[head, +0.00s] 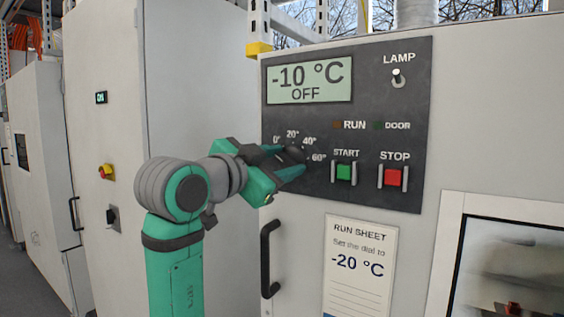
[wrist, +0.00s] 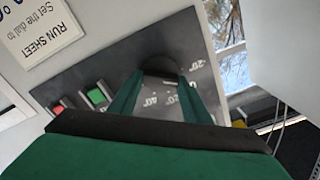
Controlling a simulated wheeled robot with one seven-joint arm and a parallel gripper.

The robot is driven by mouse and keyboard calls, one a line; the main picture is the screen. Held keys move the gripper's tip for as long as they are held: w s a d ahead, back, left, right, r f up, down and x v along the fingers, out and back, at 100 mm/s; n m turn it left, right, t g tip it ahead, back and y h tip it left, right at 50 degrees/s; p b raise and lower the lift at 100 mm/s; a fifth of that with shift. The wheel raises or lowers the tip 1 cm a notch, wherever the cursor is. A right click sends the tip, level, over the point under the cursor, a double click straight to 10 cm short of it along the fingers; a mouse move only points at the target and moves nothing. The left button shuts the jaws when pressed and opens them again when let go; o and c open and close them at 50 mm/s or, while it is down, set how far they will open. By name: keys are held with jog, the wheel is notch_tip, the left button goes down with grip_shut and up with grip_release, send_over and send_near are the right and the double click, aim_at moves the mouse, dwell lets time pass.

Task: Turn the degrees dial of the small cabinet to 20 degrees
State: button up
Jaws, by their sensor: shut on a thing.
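The dark round degrees dial (wrist: 160,66) is on the cabinet's dark control panel (head: 345,115). Its printed marks include 0°, 20°, 40° and 60°, and the wrist view shows a mark that reads -20°. My green gripper (head: 293,162) is shut on the dial, with one finger on each side; it also shows in the wrist view (wrist: 160,84). The fingers hide much of the dial, and I cannot see its pointer. The display (head: 309,81) reads -10 °C and OFF.
A run sheet (head: 358,270) below the panel reads "Set the dial to -20 °C". The green START button (head: 344,173) is close right of my gripper, with the red STOP button (head: 393,177) beyond. A lamp switch (head: 397,77) is above. A black handle (head: 269,258) juts out below.

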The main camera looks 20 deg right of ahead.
jog(key=m, duration=0.2)
jog(key=shift+a+f+m, duration=0.1)
jog(key=shift+a+m, duration=0.05)
jog(key=shift+m, duration=0.25)
jog(key=m, duration=0.3)
jog(key=shift+m, duration=0.3)
jog(key=m, duration=0.3)
jog(key=shift+s+f+m, duration=0.1)
jog(key=shift+s+m, duration=0.05)
jog(key=shift+m, duration=0.75)
jog(key=shift+d, duration=0.25)
jog(key=shift+w, duration=0.2)
